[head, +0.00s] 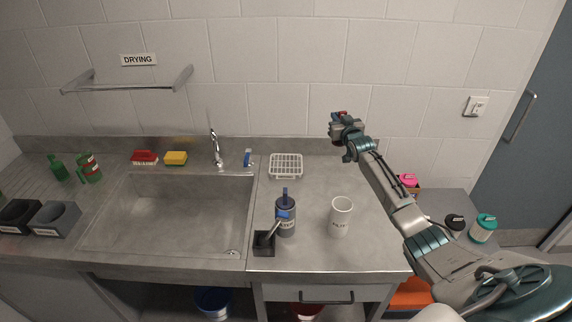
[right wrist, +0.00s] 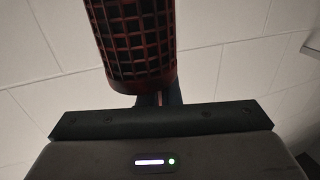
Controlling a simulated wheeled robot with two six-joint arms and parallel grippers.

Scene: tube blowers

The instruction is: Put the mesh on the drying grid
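The mesh (right wrist: 135,42) is a dark red-rimmed cylinder with an open grid wall, large at the top of the right wrist view. My right gripper (right wrist: 157,98) is shut on it at its near end. In the head view my right gripper (head: 346,128) is raised before the wall above the back of the counter, with a small red part of the mesh (head: 337,115) showing beyond it. A white wire grid (head: 285,166) lies empty on the counter, below and left of the gripper. My left gripper is not in view.
A sign "DRYING" (head: 139,59) hangs above a metal wall rail (head: 128,88). A sink (head: 175,210) is left. A dark bottle (head: 286,218) and white cup (head: 340,216) stand on the counter. A red brush (head: 144,157) and yellow sponge (head: 176,158) lie behind the sink.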

